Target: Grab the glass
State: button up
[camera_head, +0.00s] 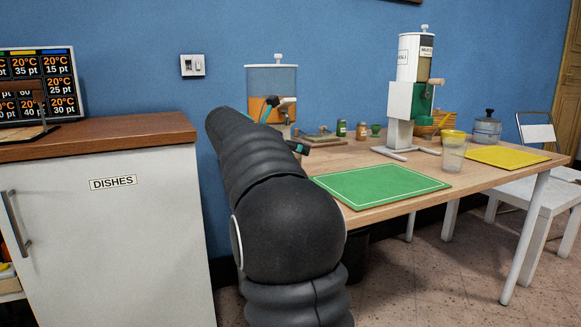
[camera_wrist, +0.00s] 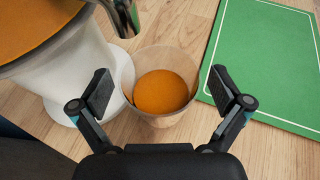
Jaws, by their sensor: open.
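A clear glass (camera_wrist: 165,92) with orange liquid in it stands on the wooden table in the wrist view. My gripper (camera_wrist: 161,90) is open, with one finger on each side of the glass. A gap shows on the right, while the left finger looks close to the glass wall; I cannot tell whether it touches. In the head view, my arm and gripper are in front of the drink dispenser (camera_head: 272,80), and I cannot make out this glass there. A second clear glass (camera_head: 454,153) stands on the table farther right, beside the yellow mat.
The dispenser's base and metal spout (camera_wrist: 126,16) are close to the left finger. A green mat (camera_head: 380,186) lies right of the gripper. A cereal dispenser (camera_head: 409,90), small jars (camera_head: 361,131) and a yellow mat (camera_head: 507,157) are also on the table (camera_head: 400,164). A white cabinet (camera_head: 110,245) stands left.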

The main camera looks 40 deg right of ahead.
jog(key=c, duration=1.4)
jog(key=shift+c, duration=1.3)
jog(key=shift+r, duration=0.15)
